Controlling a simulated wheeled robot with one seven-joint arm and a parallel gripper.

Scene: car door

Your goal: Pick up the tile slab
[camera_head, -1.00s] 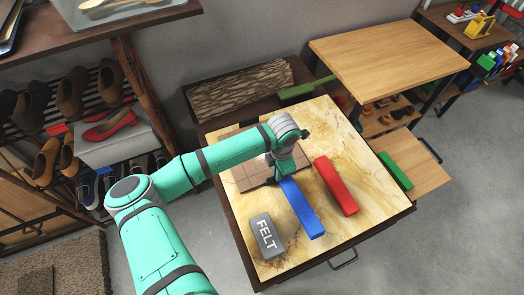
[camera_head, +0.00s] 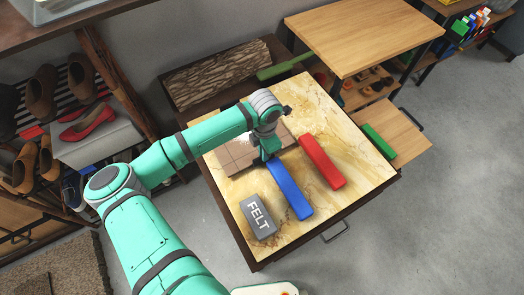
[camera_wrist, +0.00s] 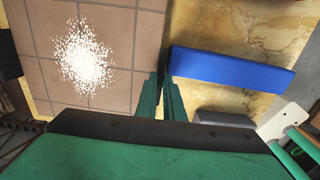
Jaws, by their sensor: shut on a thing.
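The tile slab (camera_head: 232,158) is a brown square-tiled plate on the marbled yellow tabletop, partly hidden by my arm in the head view. In the wrist view the slab (camera_wrist: 112,62) fills the upper left, with a heap of white grains (camera_wrist: 85,55) on it. My gripper (camera_head: 268,155) points down at the slab's right edge. Its green fingers (camera_wrist: 162,95) are shut on that edge in the wrist view. I cannot tell whether the slab is clear of the tabletop.
A blue bar (camera_head: 290,187) lies close beside the gripper, a red bar (camera_head: 322,162) to its right. A grey block marked FELT (camera_head: 258,216) lies in front. A bark-covered log (camera_head: 217,74) and a green-handled tool (camera_head: 285,67) lie behind.

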